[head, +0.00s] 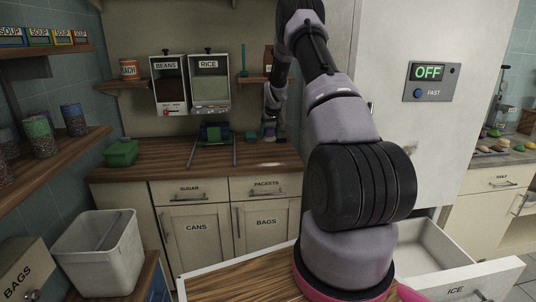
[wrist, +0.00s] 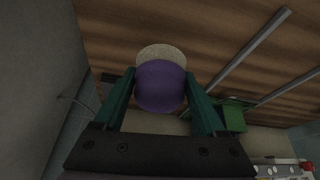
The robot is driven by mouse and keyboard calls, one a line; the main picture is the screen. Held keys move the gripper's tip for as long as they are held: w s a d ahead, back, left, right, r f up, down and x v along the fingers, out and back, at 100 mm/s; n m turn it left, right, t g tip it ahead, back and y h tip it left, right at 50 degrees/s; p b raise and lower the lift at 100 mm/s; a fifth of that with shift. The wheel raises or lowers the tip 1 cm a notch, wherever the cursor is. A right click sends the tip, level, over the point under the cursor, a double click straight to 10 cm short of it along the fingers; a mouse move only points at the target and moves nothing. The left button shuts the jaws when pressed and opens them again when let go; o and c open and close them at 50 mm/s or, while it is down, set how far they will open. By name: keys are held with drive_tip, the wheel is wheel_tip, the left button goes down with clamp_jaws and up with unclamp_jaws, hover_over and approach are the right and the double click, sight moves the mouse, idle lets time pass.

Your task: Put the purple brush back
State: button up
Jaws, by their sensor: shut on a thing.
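The purple brush (wrist: 160,84) has a rounded purple body and a pale beige pad or bristle end. My gripper (wrist: 160,92) is shut on it, with one green finger on each side of the purple body. The beige end points away from the palm, towards the wooden counter (wrist: 215,30). In the head view the brush (head: 269,132) shows small and partly hidden by my gripper, low at the back right of the counter (head: 170,155). I cannot tell whether it touches the wood.
A green-and-dark item (head: 212,132) and metal rails (head: 234,151) lie left of my gripper. A green box (head: 121,153) stands farther left. Bean and rice dispensers (head: 210,82) hang behind; a small shelf (head: 262,80) is above. The white cabinet (head: 390,130) is close on the right.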

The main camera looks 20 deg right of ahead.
sight(268, 155)
wheel_tip(268, 155, down, 9)
drive_tip(key=shift+r, duration=0.15)
idle(0.4)
drive_tip(key=o, duration=1.4)
